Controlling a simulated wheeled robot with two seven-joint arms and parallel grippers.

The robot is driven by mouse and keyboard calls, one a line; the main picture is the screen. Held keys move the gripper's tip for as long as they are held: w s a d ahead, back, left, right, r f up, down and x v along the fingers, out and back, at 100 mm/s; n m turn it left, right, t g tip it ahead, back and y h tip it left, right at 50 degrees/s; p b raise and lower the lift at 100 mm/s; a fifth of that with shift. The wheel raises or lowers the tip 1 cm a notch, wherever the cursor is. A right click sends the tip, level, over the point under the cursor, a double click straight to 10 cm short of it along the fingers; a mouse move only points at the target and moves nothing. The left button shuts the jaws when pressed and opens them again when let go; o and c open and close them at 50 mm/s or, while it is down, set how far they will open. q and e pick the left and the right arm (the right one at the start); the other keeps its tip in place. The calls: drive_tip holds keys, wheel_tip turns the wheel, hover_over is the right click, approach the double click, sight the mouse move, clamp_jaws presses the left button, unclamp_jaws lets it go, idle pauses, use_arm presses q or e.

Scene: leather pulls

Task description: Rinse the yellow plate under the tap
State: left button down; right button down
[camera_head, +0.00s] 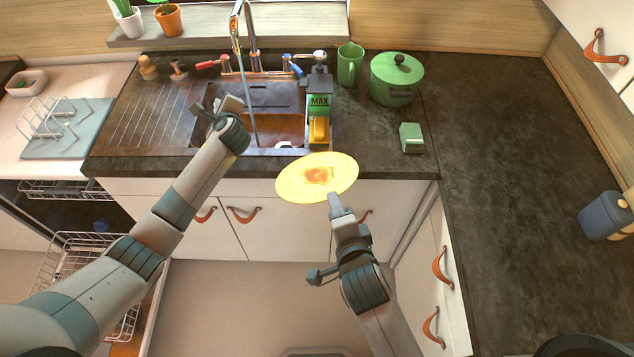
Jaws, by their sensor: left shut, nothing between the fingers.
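The yellow plate (292,186) has a brown-orange stain in its middle. It is in front of the counter edge, right of and nearer than the sink (270,128). My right gripper (335,203) is shut on its near rim. The tap (238,22) stands behind the sink, with a red lever (207,65) on the left and a blue lever (296,69) on the right. A thin stream of water (250,100) runs from its spout into the sink; the plate is apart from it. My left gripper (217,108) is shut and empty above the sink's left side.
A sponge holder (319,104) with a yellow sponge (319,131) stands at the sink's right edge. A green mug (349,65), a green pot (395,80) and a green block (411,138) stand further right. A dish rack (62,128) is at left. The right counter is mostly clear.

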use_arm(q)
drive_tip(key=shift+s+d, duration=0.1)
drive_tip(key=shift+d, duration=0.15)
drive_tip(key=shift+a, duration=0.2)
drive_tip(key=shift+a, duration=0.3)
idle(0.5)
drive_tip(key=s+a, duration=0.1)
drive_tip(key=s, duration=0.6)
drive_tip(key=shift+a, duration=0.4)
